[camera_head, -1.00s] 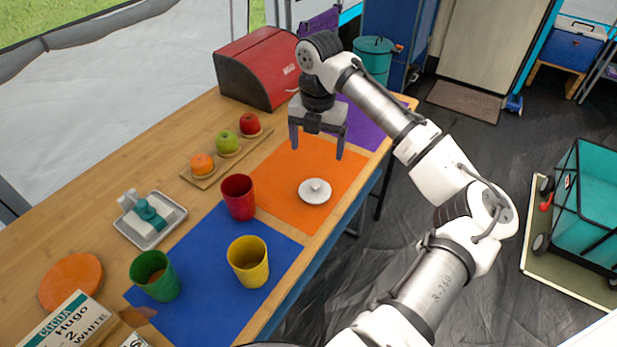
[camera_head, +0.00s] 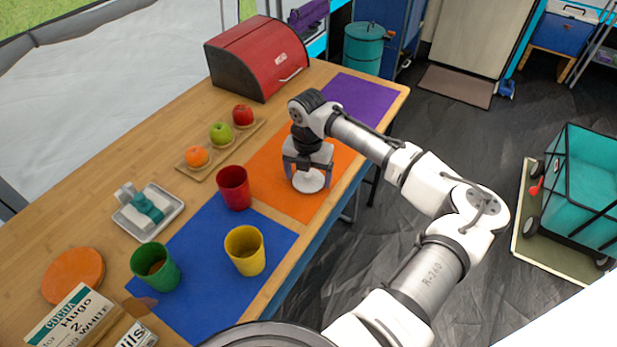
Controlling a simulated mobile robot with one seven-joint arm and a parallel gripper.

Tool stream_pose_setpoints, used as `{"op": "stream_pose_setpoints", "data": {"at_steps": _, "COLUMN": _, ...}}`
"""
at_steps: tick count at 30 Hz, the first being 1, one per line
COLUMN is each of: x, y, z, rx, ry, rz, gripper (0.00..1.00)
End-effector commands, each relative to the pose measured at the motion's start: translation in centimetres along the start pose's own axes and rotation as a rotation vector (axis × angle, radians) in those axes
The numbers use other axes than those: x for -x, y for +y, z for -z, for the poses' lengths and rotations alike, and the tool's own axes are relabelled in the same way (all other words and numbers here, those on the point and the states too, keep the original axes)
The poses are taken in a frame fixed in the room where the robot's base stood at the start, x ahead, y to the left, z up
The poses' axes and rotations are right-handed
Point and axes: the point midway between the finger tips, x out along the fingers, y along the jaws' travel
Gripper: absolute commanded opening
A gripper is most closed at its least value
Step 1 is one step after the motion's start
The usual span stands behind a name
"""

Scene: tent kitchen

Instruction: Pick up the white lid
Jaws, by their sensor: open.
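The white lid (camera_head: 309,183) lies on the orange mat (camera_head: 277,200), close to the table's right edge. My gripper (camera_head: 309,184) is down over the lid, with a finger on either side of it. The fingers are open; I cannot tell whether either touches the lid. The gripper body hides the lid's knob and its upper part.
A red cup (camera_head: 234,188) stands left of my gripper, a yellow cup (camera_head: 245,251) and a green cup (camera_head: 155,267) nearer. A fruit board (camera_head: 208,167) and a red bread box (camera_head: 258,58) are farther back. The purple mat (camera_head: 355,103) is clear.

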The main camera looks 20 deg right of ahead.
Motion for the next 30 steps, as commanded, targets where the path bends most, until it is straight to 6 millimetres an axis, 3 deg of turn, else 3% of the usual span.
{"op": "stream_pose_setpoints", "data": {"at_steps": 8, "x": -0.5, "y": 0.0, "z": 0.0, "rx": 0.000, "ry": -0.001, "rz": -0.001, "gripper": 0.84}}
{"op": "stream_pose_setpoints", "data": {"at_steps": 16, "x": -0.5, "y": 0.0, "z": 0.0, "rx": 0.000, "ry": -0.001, "rz": -0.001, "gripper": 0.52}}
{"op": "stream_pose_setpoints", "data": {"at_steps": 30, "x": 0.5, "y": 0.0, "z": -0.1, "rx": 0.000, "ry": -0.002, "rz": -0.001, "gripper": 0.52}}
